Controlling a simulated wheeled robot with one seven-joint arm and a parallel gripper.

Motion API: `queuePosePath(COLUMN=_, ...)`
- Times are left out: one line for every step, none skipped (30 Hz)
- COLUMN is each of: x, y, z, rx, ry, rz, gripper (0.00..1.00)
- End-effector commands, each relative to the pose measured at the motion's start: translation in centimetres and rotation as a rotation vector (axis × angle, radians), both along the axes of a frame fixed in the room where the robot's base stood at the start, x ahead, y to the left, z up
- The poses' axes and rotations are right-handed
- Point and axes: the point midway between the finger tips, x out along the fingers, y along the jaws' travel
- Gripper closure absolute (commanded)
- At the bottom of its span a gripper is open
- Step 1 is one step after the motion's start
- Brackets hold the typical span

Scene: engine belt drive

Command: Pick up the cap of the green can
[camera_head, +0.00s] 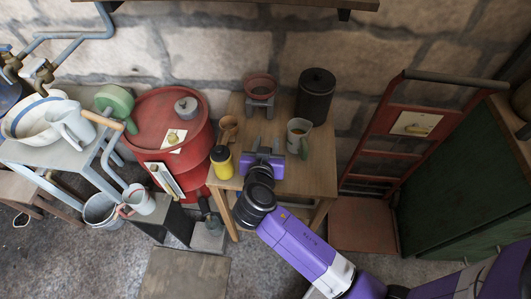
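A dark, near-black lidded can (314,100) stands upright at the back right of the small wooden table. Its round cap (317,76) with a small knob sits on top. A plainly green rounded vessel (114,101) is at the left, beside the red drum; I cannot tell whether it has a cap. I cannot tell for certain which is the green can. My gripper (266,143) is over the table's front part, fingers pointing toward the back. Its fingers are apart with nothing seen between them. It is in front and left of the dark can, apart from it.
On the wooden table (322,172), a mug (299,137) stands right of my gripper, a yellow jar (222,163) left, and a red-topped pot (260,92) behind. A red drum (162,112) stands left. A red hand truck (384,150) and green chest (465,170) are right.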

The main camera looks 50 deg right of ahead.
Motion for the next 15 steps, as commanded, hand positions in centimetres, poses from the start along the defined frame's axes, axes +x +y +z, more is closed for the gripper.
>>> queuePosePath(x=-0.05, y=0.06, z=-0.17, rx=0.003, ry=0.003, rz=0.0, gripper=0.85)
queuePosePath(x=-0.05, y=0.07, z=-0.18, rx=0.003, ry=0.003, rz=0.0, gripper=0.9)
queuePosePath(x=-0.06, y=0.08, z=-0.22, rx=0.003, ry=0.004, rz=0.001, gripper=0.98)
queuePosePath(x=-0.07, y=0.08, z=-0.24, rx=0.003, ry=0.004, rz=0.001, gripper=1.0)
queuePosePath(x=-0.08, y=0.1, z=-0.26, rx=0.003, ry=0.004, rz=0.001, gripper=1.0)
queuePosePath(x=-0.1, y=0.11, z=-0.3, rx=0.004, ry=0.005, rz=0.001, gripper=1.0)
queuePosePath(x=-0.1, y=0.12, z=-0.33, rx=0.004, ry=0.006, rz=0.001, gripper=1.0)
queuePosePath(x=-0.11, y=0.12, z=-0.34, rx=0.004, ry=0.006, rz=0.001, gripper=1.0)
queuePosePath(x=-0.12, y=0.14, z=-0.37, rx=0.004, ry=0.006, rz=0.001, gripper=1.0)
queuePosePath(x=-0.13, y=0.15, z=-0.4, rx=0.005, ry=0.007, rz=0.001, gripper=1.0)
queuePosePath(x=-0.14, y=0.15, z=-0.41, rx=0.005, ry=0.007, rz=0.001, gripper=1.0)
queuePosePath(x=-0.15, y=0.16, z=-0.44, rx=0.005, ry=0.008, rz=0.002, gripper=1.0)
queuePosePath(x=-0.16, y=0.17, z=-0.47, rx=0.005, ry=0.008, rz=0.002, gripper=1.0)
queuePosePath(x=-0.16, y=0.17, z=-0.47, rx=0.006, ry=0.009, rz=0.002, gripper=1.0)
queuePosePath(x=-0.17, y=0.18, z=-0.44, rx=0.006, ry=0.009, rz=0.002, gripper=1.0)
